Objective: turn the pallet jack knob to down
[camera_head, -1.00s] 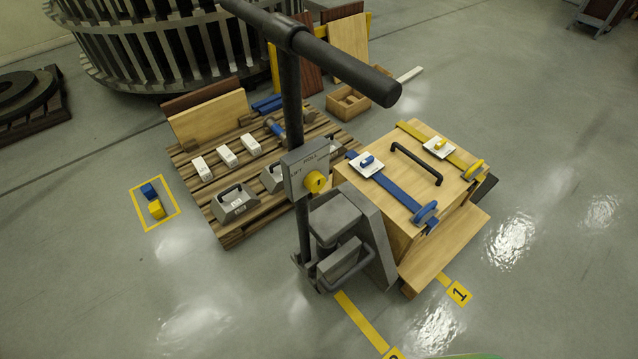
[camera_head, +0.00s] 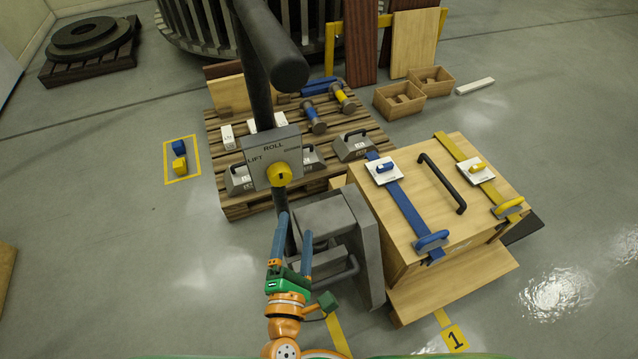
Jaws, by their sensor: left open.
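The yellow knob (camera_head: 279,174) sits on the front of a grey plate (camera_head: 256,143) on the black handle post of the pallet jack (camera_head: 335,213). The plate reads LIFT at the left and ROLL at the top; the marking at the right is too small to read. I cannot tell which marking the knob points to. My left gripper (camera_head: 295,226) comes up from the bottom with its two blue fingers apart and empty. Its tips are below the knob in the picture and do not visibly touch it. My right gripper is not in view.
The thick black handle bar (camera_head: 272,45) overhangs above the plate. A wooden crate (camera_head: 470,232) with blue and yellow straps stands to the right. A slatted pallet (camera_head: 240,208) with grey weights and tools lies behind. Floor at the left is mostly clear.

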